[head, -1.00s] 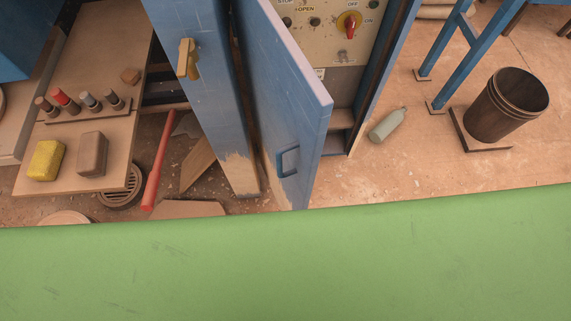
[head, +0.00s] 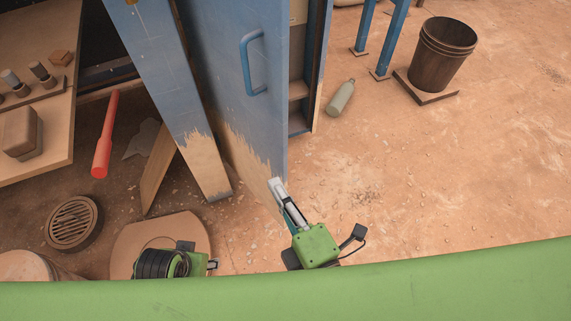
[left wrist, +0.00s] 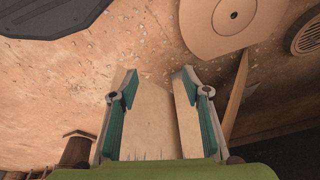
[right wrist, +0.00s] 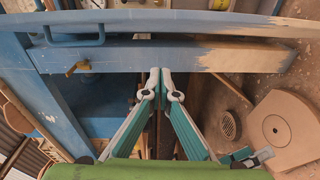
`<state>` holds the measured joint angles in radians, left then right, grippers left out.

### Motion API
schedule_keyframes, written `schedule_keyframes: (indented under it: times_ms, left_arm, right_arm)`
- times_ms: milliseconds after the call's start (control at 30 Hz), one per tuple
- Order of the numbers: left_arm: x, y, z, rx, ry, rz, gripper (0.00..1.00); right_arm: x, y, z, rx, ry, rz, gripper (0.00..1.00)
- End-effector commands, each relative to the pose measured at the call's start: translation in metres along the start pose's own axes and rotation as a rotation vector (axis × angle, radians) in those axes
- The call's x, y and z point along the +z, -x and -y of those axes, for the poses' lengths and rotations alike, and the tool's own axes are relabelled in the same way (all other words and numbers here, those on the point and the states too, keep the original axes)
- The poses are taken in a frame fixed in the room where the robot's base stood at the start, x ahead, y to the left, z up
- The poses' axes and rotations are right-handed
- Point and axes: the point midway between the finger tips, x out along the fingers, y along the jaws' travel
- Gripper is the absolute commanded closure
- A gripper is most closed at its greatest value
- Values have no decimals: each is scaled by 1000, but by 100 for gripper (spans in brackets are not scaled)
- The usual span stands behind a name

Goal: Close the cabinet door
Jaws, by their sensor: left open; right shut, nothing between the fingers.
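The blue cabinet door (head: 220,80) stands ajar in the head view, with a blue handle (head: 253,63) on its face and bare worn patches low down. Part of the cabinet interior (head: 299,90) shows to its right. My right gripper (head: 277,184) is shut and empty at the door's lower free edge; I cannot tell if it touches. In the right wrist view the shut fingertips (right wrist: 160,75) lie below the door (right wrist: 180,22) and its handle (right wrist: 75,40).
A blue post (head: 170,90) stands left of the door. A red bar (head: 105,135), a drain grate (head: 73,222) and a round-holed board lie on the left floor. A bottle (head: 340,98) and a bin (head: 443,55) are at right. The right floor is mostly clear.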

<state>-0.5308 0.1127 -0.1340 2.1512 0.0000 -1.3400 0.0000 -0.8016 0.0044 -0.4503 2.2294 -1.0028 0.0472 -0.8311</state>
Motion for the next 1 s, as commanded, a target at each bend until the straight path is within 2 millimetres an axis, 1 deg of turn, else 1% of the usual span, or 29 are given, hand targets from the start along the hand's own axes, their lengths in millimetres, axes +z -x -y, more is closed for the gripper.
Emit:
schedule_keyframes:
  times_ms: [100,167,267,367,600,900,1000]
  left_arm:
    - [-1,7,1,-1,1,-7,57]
    - [-1,8,1,-2,1,-5,57]
    - [-1,5,0,-1,0,-2,57]
    - [1,-4,0,0,0,4,57]
    - [10,-31,-2,3,-3,18,57]
    - [18,-52,-3,5,-5,28,57]
    - [22,-59,-3,5,-5,32,57]
  right_arm:
    - [2,2,-19,45,49,5,100]
    - [2,1,-24,53,59,6,100]
    - [2,-5,-27,56,61,5,100]
    - [2,-16,-29,57,60,4,100]
    - [2,-52,-30,56,60,4,100]
    - [3,-101,-32,54,58,5,100]
    - [22,-102,-32,52,61,6,100]
